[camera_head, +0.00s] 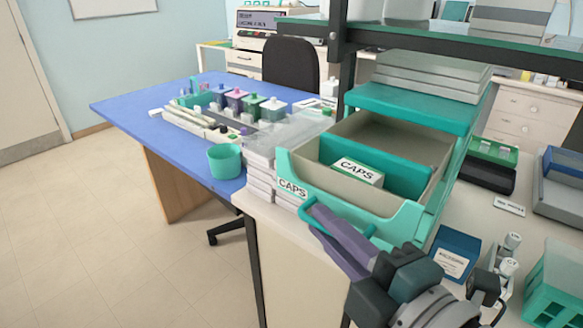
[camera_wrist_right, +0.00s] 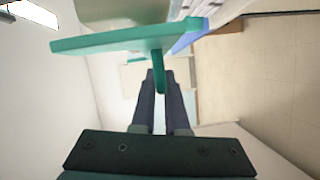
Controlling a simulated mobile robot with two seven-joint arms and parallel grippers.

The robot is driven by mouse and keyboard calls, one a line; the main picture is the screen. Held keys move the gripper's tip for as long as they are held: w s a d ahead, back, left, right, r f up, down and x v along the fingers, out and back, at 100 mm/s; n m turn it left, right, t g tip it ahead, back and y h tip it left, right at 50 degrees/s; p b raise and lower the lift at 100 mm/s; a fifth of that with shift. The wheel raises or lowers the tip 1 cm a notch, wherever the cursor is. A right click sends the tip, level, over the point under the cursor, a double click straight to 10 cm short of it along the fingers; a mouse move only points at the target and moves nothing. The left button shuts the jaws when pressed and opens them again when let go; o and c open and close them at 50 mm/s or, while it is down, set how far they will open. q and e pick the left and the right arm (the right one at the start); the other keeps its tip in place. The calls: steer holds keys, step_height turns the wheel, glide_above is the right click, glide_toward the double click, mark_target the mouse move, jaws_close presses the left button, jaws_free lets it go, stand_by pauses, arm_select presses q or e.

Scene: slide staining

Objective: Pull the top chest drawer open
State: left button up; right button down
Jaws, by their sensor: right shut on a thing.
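The top chest drawer (camera_head: 405,215) is teal-fronted with a CAPS label and stands pulled out from the teal chest (camera_head: 415,104). A small CAPS box (camera_head: 358,172) lies inside it. The looped teal handle (camera_head: 364,229) is on the drawer's front. My right gripper (camera_head: 322,218) is shut on this handle, in front of the drawer. In the right wrist view, the handle (camera_wrist_right: 158,66) runs between the fingertips (camera_wrist_right: 160,78), and the drawer front (camera_wrist_right: 120,40) spans the upper left. My left gripper is not in view.
Stacked white trays (camera_head: 262,165) stand left of the drawer. A teal cup (camera_head: 225,162) is on the blue table (camera_head: 135,105). A blue box (camera_head: 455,252), small bottles (camera_head: 508,266) and a teal rack (camera_head: 555,290) sit on the counter at right. The floor at left is clear.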

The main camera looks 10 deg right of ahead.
steer(key=shift+s+a, duration=0.2)
steer(key=shift+a, duration=0.05)
steer(key=c, duration=0.9)
jaws_free()
steer(key=b+v, duration=0.1)
steer(key=v, duration=0.9)
